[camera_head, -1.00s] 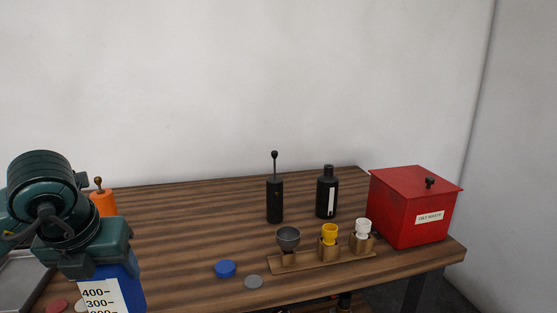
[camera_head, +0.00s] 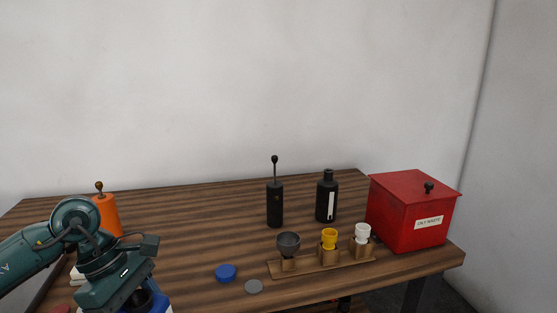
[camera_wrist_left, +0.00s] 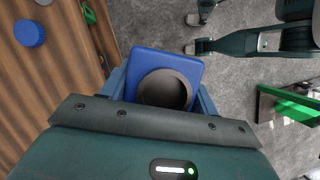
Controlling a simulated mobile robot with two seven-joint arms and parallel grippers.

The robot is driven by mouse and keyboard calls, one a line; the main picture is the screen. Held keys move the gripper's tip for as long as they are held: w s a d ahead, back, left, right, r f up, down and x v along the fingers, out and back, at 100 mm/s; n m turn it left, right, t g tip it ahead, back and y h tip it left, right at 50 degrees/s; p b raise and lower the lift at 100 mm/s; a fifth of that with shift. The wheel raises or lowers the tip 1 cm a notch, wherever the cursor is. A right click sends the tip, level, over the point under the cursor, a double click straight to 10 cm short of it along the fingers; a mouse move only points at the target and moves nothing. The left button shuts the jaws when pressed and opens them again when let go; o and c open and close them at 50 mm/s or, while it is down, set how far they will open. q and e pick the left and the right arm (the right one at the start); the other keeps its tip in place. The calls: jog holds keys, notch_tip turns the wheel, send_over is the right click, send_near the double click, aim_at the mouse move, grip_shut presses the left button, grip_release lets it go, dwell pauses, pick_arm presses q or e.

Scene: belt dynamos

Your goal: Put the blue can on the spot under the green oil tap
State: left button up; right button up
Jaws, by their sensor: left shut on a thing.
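My left gripper (camera_wrist_left: 162,92) is shut on the blue can (camera_wrist_left: 190,65), one finger on each side of it. The left wrist view looks onto the can's dark round opening, with grey floor around it beside the table edge. In the head view the can (camera_head: 161,305) shows only in part at the bottom edge, mostly hidden by my left gripper (camera_head: 140,298). A small green fitting (camera_wrist_left: 88,12) at the table edge may be the green oil tap; I cannot tell. The spot is not identifiable. My right gripper (camera_wrist_left: 192,33) is open and empty over the floor.
On the wooden table (camera_head: 190,225) are a blue disc (camera_head: 225,272), a grey disc (camera_head: 254,286), a rack of small cups (camera_head: 320,263), black bottles (camera_head: 327,200), an orange container (camera_head: 107,212) and a red oily-waste bin (camera_head: 412,215). A green-topped object (camera_wrist_left: 290,105) stands right.

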pick_arm(q)
jog(key=f+m+g+y, duration=0.1)
jog(key=m, duration=0.2)
jog(key=s+d+m+g+y, duration=0.1)
jog(key=m, duration=0.3)
jog(key=f+m+g, duration=0.1)
jog(key=m, duration=0.3)
jog(key=shift+s+d+f+y+p, duration=0.3)
jog(key=shift+d+f+y+p, duration=0.05)
jog(key=shift+y+p, duration=0.05)
jog(key=m, duration=0.1)
jog(key=m+y, duration=0.1)
jog(key=m, duration=0.1)
jog(key=f+m, duration=0.1)
jog(key=shift+s+d+m+y, duration=0.15)
jog(key=shift+s+m+y, duration=0.15)
jog(key=shift+f, duration=0.1)
